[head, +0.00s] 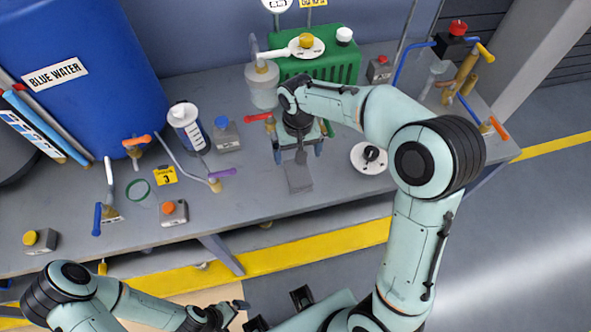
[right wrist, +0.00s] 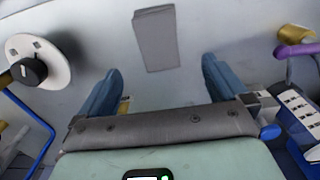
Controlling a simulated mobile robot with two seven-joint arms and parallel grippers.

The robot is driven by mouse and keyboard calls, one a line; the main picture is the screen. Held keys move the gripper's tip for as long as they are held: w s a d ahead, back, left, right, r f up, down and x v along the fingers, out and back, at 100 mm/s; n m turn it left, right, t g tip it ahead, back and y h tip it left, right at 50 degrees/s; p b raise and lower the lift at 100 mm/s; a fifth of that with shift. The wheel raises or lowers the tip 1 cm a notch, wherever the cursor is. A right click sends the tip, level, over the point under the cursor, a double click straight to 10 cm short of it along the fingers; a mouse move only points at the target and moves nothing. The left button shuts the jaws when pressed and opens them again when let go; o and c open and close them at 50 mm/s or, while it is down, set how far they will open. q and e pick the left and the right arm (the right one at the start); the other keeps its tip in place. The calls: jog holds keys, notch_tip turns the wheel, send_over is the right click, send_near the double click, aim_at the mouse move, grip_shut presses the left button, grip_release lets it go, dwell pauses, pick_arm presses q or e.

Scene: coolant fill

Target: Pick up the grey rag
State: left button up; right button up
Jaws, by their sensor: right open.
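The grey rag (head: 299,178) lies flat on the grey bench near its front edge, a small folded rectangle. In the right wrist view the rag (right wrist: 156,38) lies ahead of the fingertips, roughly centred between them. My right gripper (head: 299,153) is open above the bench, just behind the rag in the head view; its blue fingers (right wrist: 162,72) are apart with nothing between them. My left gripper (head: 236,308) is low at the bottom of the head view, in front of the bench and away from the rag; its jaw opening is unclear.
A white round dish with a black knob (head: 369,158) stands right of the rag. A purple-handled valve (head: 217,181) and a grey box with a blue button (head: 226,134) are to the left. A green canister (head: 325,62) stands behind. The bench around the rag is clear.

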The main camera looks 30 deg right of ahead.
send_over(298, 173)
jog(key=f, duration=0.4)
jog(key=shift+s+a+f, duration=0.1)
jog(key=shift+s+f, duration=0.1)
jog(key=shift+f, duration=0.1)
jog(key=shift+w+f, duration=0.15)
jog(key=shift+f, duration=2.75)
jog(key=c, duration=1.2)
pick_arm(q)
jog(key=shift+s+f, duration=0.15)
jog(key=shift+f, duration=0.05)
pick_arm(e)
jog(key=shift+r, duration=0.1)
pick_arm(q)
jog(key=shift+w+r+p, duration=0.4)
jog(key=shift+r+p, duration=0.05)
jog(key=shift+r, duration=0.2)
jog(key=shift+w+r+p, duration=0.4)
jog(key=shift+r+p, duration=0.05)
jog(key=shift+r, duration=0.15)
pick_arm(e)
jog(key=shift+r, duration=9.95)
